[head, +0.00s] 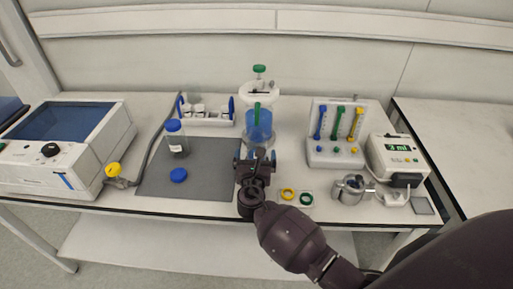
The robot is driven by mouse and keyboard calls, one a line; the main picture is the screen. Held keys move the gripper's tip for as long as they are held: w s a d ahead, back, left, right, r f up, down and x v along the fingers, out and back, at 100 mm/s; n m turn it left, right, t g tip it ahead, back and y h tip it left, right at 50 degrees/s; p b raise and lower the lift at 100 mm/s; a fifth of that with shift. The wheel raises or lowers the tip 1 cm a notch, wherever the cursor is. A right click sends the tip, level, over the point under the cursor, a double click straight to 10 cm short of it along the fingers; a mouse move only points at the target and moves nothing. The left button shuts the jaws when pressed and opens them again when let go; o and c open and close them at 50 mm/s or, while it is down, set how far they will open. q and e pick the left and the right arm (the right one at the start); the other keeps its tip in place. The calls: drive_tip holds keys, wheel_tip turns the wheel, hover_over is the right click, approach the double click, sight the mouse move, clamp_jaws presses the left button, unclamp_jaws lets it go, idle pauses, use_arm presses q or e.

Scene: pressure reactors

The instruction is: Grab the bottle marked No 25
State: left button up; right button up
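A bottle with a blue cap (177,140) stands upright at the back left of the dark grey mat (212,180). Its label is too small to read. Several small bottles (198,111) stand in a white rack with blue ends (207,121) behind the mat; their numbers cannot be read, so I cannot tell which bottle is No 25. My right gripper (256,157) is over the front middle of the table, at the mat's right edge. Its fingers are apart with nothing visible between them. My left gripper is not in view.
A loose blue cap (179,175) lies on the mat. A reactor vessel with blue liquid (259,120) stands behind my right gripper. A white device (65,145) is at left. A column stand (337,135), metal cup (350,189) and "3 ml" unit (397,158) are at right.

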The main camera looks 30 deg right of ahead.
sight(257, 143)
drive_tip(key=shift+b+x, duration=0.3)
drive_tip(key=shift+x, duration=2.35)
drive_tip(key=shift+r, duration=0.15)
drive_tip(key=shift+c, duration=0.4)
drive_tip(key=c, duration=1)
drive_tip(key=shift+c, duration=0.8)
drive_tip(key=shift+r, duration=0.1)
